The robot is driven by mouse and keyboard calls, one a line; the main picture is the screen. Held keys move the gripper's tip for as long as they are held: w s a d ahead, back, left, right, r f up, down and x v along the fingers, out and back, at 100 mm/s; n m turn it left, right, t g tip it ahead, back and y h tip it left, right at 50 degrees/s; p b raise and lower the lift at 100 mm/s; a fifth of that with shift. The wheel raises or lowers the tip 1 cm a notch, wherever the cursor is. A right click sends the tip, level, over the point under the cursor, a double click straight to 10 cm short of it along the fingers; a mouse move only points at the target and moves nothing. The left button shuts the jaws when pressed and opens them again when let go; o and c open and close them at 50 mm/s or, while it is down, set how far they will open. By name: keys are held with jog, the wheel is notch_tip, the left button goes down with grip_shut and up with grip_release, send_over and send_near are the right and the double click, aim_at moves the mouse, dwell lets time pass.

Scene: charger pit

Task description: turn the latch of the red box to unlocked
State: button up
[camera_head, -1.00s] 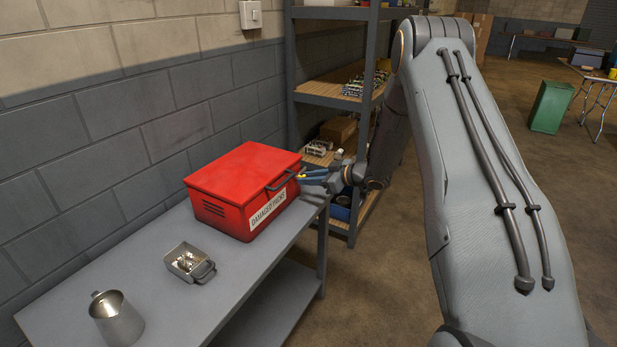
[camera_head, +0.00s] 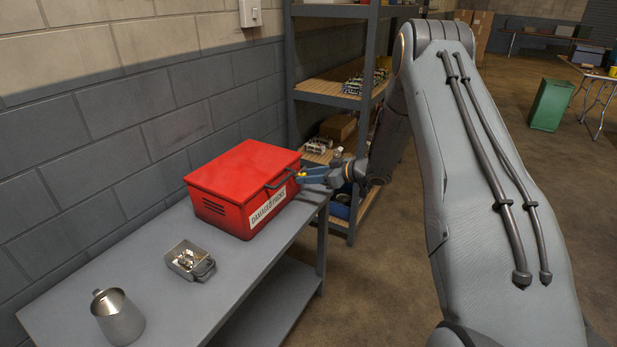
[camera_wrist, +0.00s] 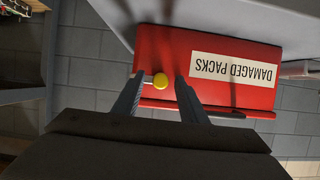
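The red box (camera_head: 225,203) stands on the grey bench, with a "DAMAGED PACKS" label (camera_head: 268,206) on its front. It shows upside down in the wrist view (camera_wrist: 153,52). My gripper (camera_head: 301,176) is at the right end of the box front. A gap shows on both sides, and I cannot tell any contact. The latch's turn position is unclear.
A dark handle (camera_head: 281,179) sticks out from the box front near my gripper. A small metal tray with parts (camera_head: 188,264) and a metal jug (camera_head: 118,318) stand on the bench (camera_head: 240,268). A shelf rack (camera_head: 290,75) stands close behind my gripper.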

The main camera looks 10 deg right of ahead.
jog(key=shift+s, duration=0.1)
jog(key=v, duration=0.7)
jog(key=shift+s+d+r+b, duration=0.2)
jog(key=shift+b, duration=0.15)
jog(key=s+d+r+m+h, duration=0.2)
jog(key=s+r+m+h, duration=0.45)
jog(key=h, duration=0.35)
jog(key=s+a+m+g, duration=0.1)
jog(key=s+a+g, duration=0.2)
jog(key=s, duration=0.8)
jog(key=s+a+g, duration=0.3)
jog(key=s, duration=0.8)
jog(key=s+a+r+m+g+p, duration=0.1)
jog(key=s+a+g, duration=0.2)
jog(key=s, duration=0.8)
jog(key=shift+s+a+m, duration=0.15)
jog(key=shift+a+m, duration=0.15)
jog(key=shift+m, duration=0.05)
